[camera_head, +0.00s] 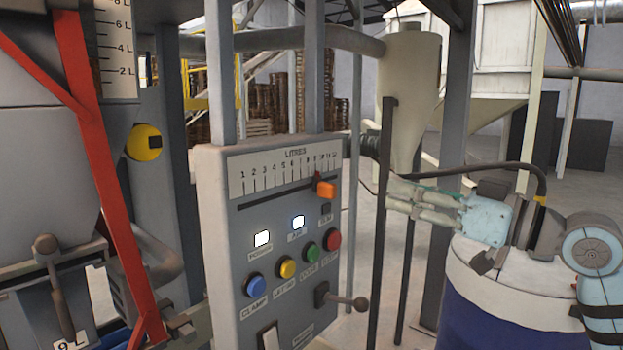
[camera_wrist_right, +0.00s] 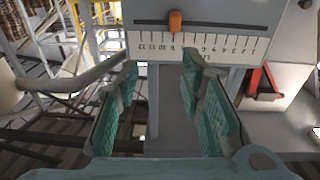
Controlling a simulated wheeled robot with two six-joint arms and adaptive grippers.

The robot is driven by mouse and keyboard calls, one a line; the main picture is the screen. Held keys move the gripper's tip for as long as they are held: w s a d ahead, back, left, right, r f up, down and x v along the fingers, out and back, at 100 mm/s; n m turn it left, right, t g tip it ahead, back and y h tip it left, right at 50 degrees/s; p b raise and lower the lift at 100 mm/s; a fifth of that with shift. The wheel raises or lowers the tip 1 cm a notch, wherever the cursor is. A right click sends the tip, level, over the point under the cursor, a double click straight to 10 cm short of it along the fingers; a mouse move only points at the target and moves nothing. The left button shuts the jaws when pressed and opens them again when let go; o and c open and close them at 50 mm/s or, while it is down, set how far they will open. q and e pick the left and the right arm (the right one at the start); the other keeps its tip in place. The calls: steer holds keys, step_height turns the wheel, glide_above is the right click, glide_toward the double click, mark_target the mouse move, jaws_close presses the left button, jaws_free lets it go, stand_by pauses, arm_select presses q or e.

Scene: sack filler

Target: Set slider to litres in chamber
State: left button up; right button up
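The control panel (camera_head: 225,215) has a LITRES scale (camera_head: 285,170) with numbers rising from 1 at the left. Its orange slider knob (camera_head: 325,188) sits toward the high end, around 9. In the right wrist view the scale is upside down and the knob (camera_wrist_right: 175,22) is beyond the fingertips. My right gripper (camera_head: 392,194) is right of the panel, apart from the knob; its green-padded fingers (camera_wrist_right: 160,70) are spread and empty. A grey chamber (camera_head: 40,150) at left has a white litre gauge (camera_head: 117,50); no level is clear. A "9 L" label (camera_head: 72,343) shows below. My left gripper is out of view.
Below the slider are lit indicators, blue (camera_head: 255,286), yellow (camera_head: 287,267), green (camera_head: 311,253) and red (camera_head: 333,240) buttons, and a lever (camera_head: 345,300). A red frame bar (camera_head: 90,140) stands left of the panel. A dark upright post (camera_head: 384,220) stands near my right gripper.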

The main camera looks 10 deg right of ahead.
steer(key=g+p, duration=0.1)
steer(key=p, duration=0.1)
glide_toward(336, 189)
steer(key=a+x, duration=0.1)
steer(key=x, duration=0.5)
steer(key=p+x, duration=0.1)
steer(key=x, duration=0.3)
steer(key=shift+w+d, duration=0.1)
steer(key=shift+w, duration=0.35)
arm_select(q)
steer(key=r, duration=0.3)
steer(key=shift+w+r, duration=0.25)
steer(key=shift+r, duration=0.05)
arm_select(e)
steer(key=shift+r, duration=0.1)
steer(key=shift+w, duration=0.1)
jaws_close()
